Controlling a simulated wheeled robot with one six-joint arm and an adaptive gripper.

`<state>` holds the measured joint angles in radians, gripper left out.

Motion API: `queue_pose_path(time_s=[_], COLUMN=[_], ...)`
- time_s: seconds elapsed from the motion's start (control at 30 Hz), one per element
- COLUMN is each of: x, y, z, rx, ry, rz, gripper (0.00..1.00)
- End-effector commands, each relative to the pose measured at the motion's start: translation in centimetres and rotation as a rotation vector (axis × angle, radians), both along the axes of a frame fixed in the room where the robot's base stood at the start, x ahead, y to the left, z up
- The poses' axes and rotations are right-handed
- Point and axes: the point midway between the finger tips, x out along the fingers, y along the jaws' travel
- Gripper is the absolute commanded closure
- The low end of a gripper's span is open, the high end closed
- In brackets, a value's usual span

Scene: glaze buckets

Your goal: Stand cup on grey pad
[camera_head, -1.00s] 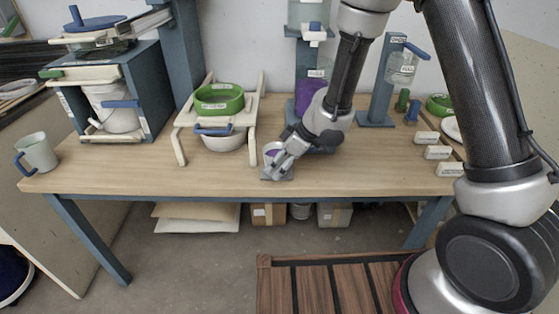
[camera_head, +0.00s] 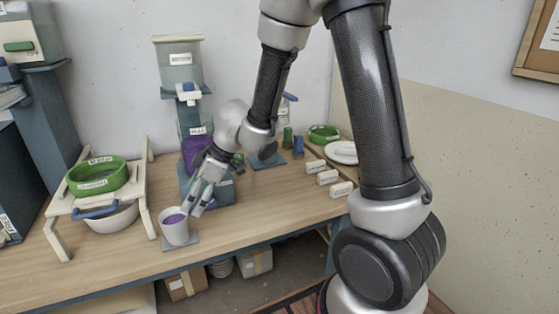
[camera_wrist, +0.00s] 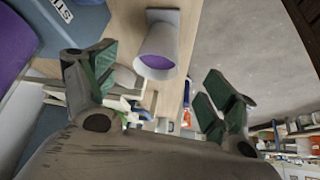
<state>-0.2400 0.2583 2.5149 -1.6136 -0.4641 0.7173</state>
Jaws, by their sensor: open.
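The cup (camera_head: 174,229) is pale grey-white and holds purple glaze. It stands upright on the grey pad (camera_head: 192,243) near the front edge of the workbench. My gripper (camera_head: 197,204) is open, just right of the cup and a little above the bench, apart from it. In the wrist view the cup (camera_wrist: 158,52) lies beyond and between my open fingers (camera_wrist: 165,100), with its purple inside showing. The pad (camera_wrist: 163,16) shows at its base. Nothing is between the fingertips.
A purple container (camera_head: 194,153) stands under a dispenser behind my gripper. A green sieve (camera_head: 97,176) sits on a cream stand over a white bowl (camera_head: 112,217) at left. Several white labelled blocks (camera_head: 328,177) line the right side. The bench right of the pad is clear.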

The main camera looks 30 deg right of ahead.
Motion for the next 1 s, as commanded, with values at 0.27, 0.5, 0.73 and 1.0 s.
queue_pose_path(time_s=[0.27,0.5,0.73,1.0], x=[6.0,-3.7,-17.7,-21.8], y=[-10.9,-29.4,-30.4,-28.2], z=[9.3,19.4,18.9,18.2], rx=[-0.131,-0.279,-0.178,-0.112], ry=[-0.263,-0.254,0.056,0.179], rz=[-0.372,-1.013,-1.226,-1.22], gripper=[0.15,0.15,0.15,0.15])
